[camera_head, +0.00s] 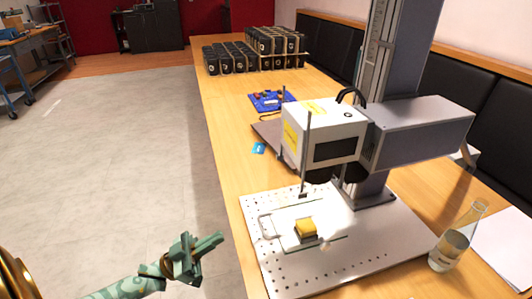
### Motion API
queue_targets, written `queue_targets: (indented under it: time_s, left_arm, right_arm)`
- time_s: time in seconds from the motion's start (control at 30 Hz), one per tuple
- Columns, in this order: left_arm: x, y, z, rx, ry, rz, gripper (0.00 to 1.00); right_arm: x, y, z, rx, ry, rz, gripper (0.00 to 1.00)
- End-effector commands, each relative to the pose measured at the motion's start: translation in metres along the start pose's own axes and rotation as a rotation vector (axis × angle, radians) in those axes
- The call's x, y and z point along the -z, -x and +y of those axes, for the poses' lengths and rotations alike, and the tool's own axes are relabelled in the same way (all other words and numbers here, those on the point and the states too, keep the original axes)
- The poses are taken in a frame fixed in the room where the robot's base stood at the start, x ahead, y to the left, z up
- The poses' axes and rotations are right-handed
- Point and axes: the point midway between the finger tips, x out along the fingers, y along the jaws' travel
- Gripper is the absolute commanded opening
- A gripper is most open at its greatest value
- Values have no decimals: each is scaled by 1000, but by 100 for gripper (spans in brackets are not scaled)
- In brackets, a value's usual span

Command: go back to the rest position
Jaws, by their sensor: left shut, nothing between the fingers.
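My left gripper (208,245) is at the lower left of the head view, at the end of my green patterned arm. It is over the grey floor, to the left of the wooden table (222,118), and touches nothing that I can see. Its fingers are together and hold nothing. A laser marker (418,132) stands on the table, with its white head over a perforated metal plate (385,245). My right gripper is not in view.
A glass flask (450,248) stands at the plate's right side. A blue card (259,148), a blue tray (258,107) with small items and several black containers (250,50) are farther back. Black seat backs line the wall. The floor (110,150) left of the table is clear.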

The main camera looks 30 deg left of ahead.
Motion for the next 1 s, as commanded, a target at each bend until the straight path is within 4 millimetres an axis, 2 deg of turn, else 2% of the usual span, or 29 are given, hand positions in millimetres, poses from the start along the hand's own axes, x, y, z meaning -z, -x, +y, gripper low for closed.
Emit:
queue_targets:
  time_s: [0.23,0.3,0.37,0.47,0.5,0.57,0.6,0.67,0.7,0.77,0.8,0.87,0.9,0.97,1.0]
  left_arm:
    - [-5,0,-1,6,-27,-26,0]
    - [-18,2,-7,34,-82,-96,0]
    - [-39,13,-20,89,-153,-211,0]
    - [-97,59,-41,238,-266,-507,0]
    - [-121,86,-44,300,-294,-644,0]
    - [-152,131,-39,380,-310,-844,0]
    - [-170,162,-30,419,-310,-973,0]
    - [-192,208,-8,463,-291,-1160,0]
    - [-204,238,11,481,-272,-1280,0]
    - [-217,281,45,497,-229,-1450,0]
    - [-222,307,71,498,-194,-1558,0]
    - [-226,342,113,490,-134,-1705,0]
    - [-227,362,144,477,-89,-1795,0]
    - [-225,385,188,455,-19,-1907,0]
    - [-222,397,217,440,27,-1966,0]
  right_arm:
    - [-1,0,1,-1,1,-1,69]
    - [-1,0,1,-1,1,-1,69]
    - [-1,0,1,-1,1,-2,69]
    - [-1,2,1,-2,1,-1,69]
    - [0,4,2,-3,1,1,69]
    - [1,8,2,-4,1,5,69]
    - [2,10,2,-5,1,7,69]
    - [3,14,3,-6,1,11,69]
    - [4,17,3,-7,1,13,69]
    - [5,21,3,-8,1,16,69]
    - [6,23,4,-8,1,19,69]
    - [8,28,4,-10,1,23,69]
    - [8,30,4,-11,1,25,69]
    - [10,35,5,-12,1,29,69]
    - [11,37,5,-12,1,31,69]
